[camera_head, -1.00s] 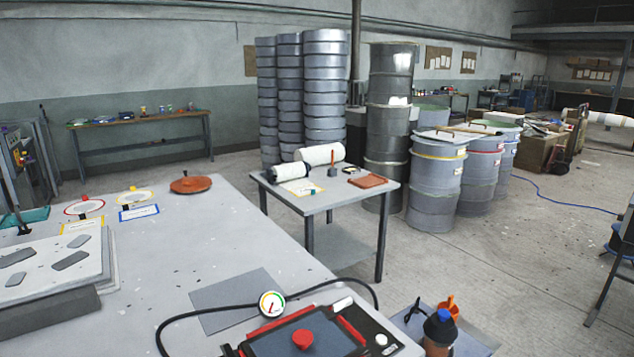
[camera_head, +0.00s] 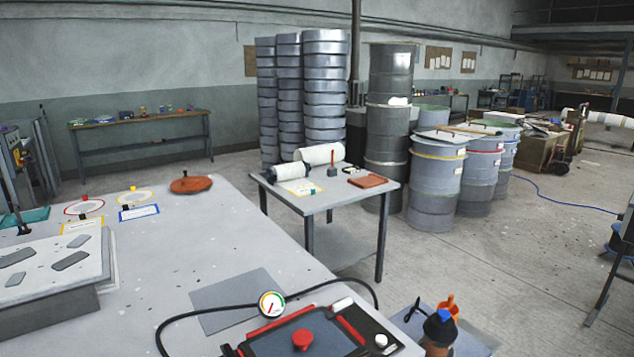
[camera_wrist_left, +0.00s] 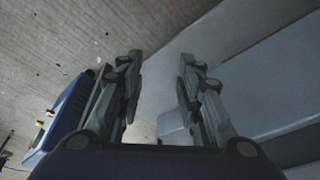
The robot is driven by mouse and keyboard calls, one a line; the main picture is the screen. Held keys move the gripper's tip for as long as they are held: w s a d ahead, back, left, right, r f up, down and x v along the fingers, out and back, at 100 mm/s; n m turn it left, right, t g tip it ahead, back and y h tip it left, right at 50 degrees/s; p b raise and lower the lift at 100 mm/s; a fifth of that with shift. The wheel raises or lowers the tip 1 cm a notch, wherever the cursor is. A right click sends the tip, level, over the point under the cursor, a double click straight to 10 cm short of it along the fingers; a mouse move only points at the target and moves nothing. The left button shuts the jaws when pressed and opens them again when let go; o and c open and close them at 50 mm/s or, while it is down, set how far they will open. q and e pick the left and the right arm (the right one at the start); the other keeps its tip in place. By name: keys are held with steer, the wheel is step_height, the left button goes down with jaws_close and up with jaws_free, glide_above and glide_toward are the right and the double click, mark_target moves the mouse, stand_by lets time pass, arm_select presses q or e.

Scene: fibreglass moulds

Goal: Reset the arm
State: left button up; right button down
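My left gripper (camera_wrist_left: 160,85) shows only in the left wrist view. Its two fingers stand apart with nothing between them, so it is open and empty. Behind the fingers are grey concrete floor and a large pale grey surface that I cannot name for sure. Neither arm shows in the head view, and my right gripper is in no frame.
A large grey table (camera_head: 200,232) fills the near left, with a black-and-red device (camera_head: 303,340), a pressure gauge (camera_head: 271,303) and a hose on it. A small table (camera_head: 345,196) stands behind. Drums (camera_head: 437,185) stand to its right.

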arm_select(q)
steer(key=s+f, duration=0.3)
steer(key=f, duration=0.9)
steer(key=s+a+f+g, duration=0.1)
steer(key=s+a+f, duration=0.2)
steer(key=s+f, duration=1.3)
steer(key=shift+s+a+g, duration=0.2)
steer(key=shift+s+g, duration=0.2)
steer(key=shift+s, duration=0.1)
